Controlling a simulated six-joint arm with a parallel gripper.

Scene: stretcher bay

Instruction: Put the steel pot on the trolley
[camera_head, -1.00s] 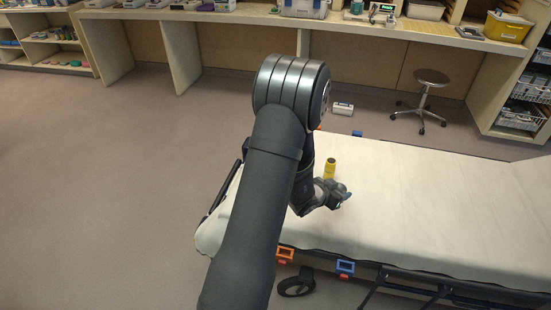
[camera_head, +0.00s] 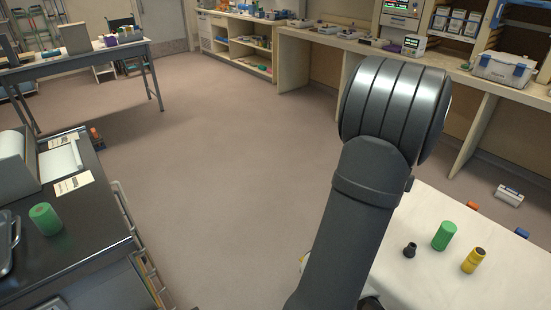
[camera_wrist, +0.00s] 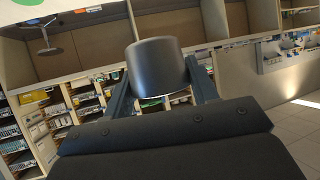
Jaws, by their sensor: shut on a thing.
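In the wrist view, my gripper (camera_wrist: 158,85) is shut on a smooth dark grey cylinder, which I take to be the steel pot (camera_wrist: 155,62). The pot sits between the two fingers, and no support shows touching it there. In the head view my arm hides the gripper and the pot. The trolley (camera_head: 92,212), with a dark shiny top and a wire rack on its side, stands at the left, well apart from my arm. A green cylinder (camera_head: 45,219) stands on its top.
The trolley also bears a grey box (camera_head: 18,165) and papers; its front right top looks clear. The white stretcher (camera_head: 430,275) holds a green cylinder (camera_head: 445,235), a yellow cylinder (camera_head: 473,260) and a small black piece (camera_head: 410,250). Open floor (camera_head: 230,160) lies between trolley and stretcher.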

